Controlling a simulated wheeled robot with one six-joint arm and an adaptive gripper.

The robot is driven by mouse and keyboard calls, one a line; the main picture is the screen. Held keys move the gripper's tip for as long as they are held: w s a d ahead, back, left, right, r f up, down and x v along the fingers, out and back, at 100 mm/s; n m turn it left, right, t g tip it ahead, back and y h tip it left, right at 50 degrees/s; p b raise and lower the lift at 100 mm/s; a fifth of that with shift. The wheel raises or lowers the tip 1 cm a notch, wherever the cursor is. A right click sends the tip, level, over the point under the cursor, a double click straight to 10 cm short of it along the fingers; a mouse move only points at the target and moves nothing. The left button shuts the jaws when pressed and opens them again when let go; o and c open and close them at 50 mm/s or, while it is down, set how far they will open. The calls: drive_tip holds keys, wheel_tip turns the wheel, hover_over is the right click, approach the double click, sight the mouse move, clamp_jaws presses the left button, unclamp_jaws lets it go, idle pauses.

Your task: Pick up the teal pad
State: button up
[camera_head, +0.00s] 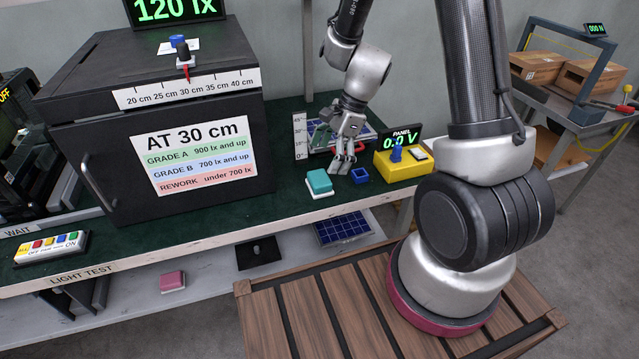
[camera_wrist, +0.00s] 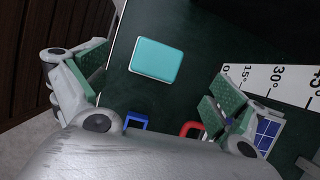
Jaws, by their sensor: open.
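The teal pad (camera_head: 319,182) is a small rounded block with a pale base. It lies on the dark green bench top, just right of the black box. It also shows in the wrist view (camera_wrist: 157,59), above the middle and between the lines of my two fingers. My gripper (camera_head: 343,168) is open and empty, a little to the right of the pad and apart from it. In the wrist view my gripper (camera_wrist: 152,80) has its green-padded fingers spread wide, with the pad beyond them.
A small blue square frame (camera_head: 360,176) stands just right of my gripper. A yellow panel meter box (camera_head: 402,164) is further right. An angle scale board (camera_head: 300,135) is behind. The black light-test box (camera_head: 160,190) blocks the left. A pink pad (camera_head: 172,281) lies on the lower shelf.

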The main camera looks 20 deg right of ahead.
sight(317, 178)
drive_tip(key=shift+f+m, duration=0.15)
drive_tip(key=shift+m, duration=0.25)
drive_tip(key=shift+a+f, duration=0.15)
drive_tip(key=shift+f, duration=0.2)
drive_tip(key=x, duration=0.6)
drive_tip(key=shift+s+a+f, duration=0.15)
drive_tip(key=shift+a+f, duration=0.15)
drive_tip(key=shift+f, duration=0.05)
drive_tip(key=c, duration=1.2)
drive_tip(key=shift+r, duration=0.1)
wheel_tip(317, 178, up, 10)
drive_tip(key=shift+f, duration=0.1)
